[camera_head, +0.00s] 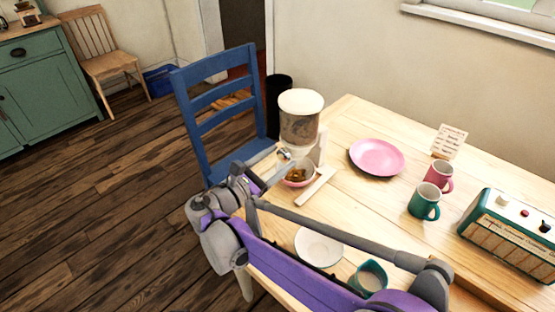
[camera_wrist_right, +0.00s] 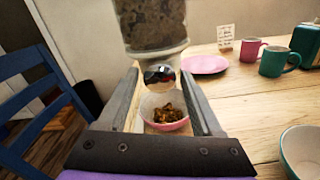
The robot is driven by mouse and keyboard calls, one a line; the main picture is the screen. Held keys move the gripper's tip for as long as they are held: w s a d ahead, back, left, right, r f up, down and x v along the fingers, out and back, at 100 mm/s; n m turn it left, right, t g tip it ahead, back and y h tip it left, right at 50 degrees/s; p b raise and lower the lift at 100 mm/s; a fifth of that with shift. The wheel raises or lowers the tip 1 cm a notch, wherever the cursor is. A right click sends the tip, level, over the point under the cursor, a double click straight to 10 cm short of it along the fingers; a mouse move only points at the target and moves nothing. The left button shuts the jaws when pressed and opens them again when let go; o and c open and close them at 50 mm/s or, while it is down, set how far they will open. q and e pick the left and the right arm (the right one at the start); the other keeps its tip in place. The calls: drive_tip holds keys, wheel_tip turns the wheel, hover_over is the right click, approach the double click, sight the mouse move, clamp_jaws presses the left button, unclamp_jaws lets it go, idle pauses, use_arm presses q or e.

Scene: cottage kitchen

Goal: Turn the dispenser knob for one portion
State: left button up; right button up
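The dispenser (camera_head: 298,125) stands at the table's left edge, with a white lid and a clear hopper of dark contents. Its shiny round knob (camera_wrist_right: 159,75) faces my right wrist camera. My right gripper (camera_head: 273,167) is open in front of the dispenser; in the right wrist view its two fingers (camera_wrist_right: 158,88) stand on either side of the knob, with visible gaps. I cannot tell whether the fingertips reach past it. Below the knob is a pink bowl (camera_wrist_right: 168,126) with brown pieces in it; it also shows in the head view (camera_head: 293,184). My left gripper is not in view.
A pink plate (camera_head: 377,156), teal mug (camera_head: 424,201), pink mug (camera_head: 439,176), card (camera_head: 449,141) and teal radio-like box (camera_head: 510,232) stand on the table. A white plate (camera_head: 318,247) and another cup (camera_head: 370,276) are near my forearm. A blue chair (camera_head: 215,105) stands close left.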

clamp_jaws()
drive_tip(key=shift+r+m+p, duration=0.15)
drive_tip(key=shift+m+p, duration=0.75)
drive_tip(key=shift+m, duration=0.2)
drive_tip(key=shift+m+p, duration=0.4)
drive_tip(key=shift+m, duration=0.4)
drive_tip(key=shift+f, duration=0.2)
drive_tip(key=shift+o, duration=1.6)
unclamp_jaws()
drive_tip(key=p+v, duration=0.1)
drive_tip(key=v, duration=1)
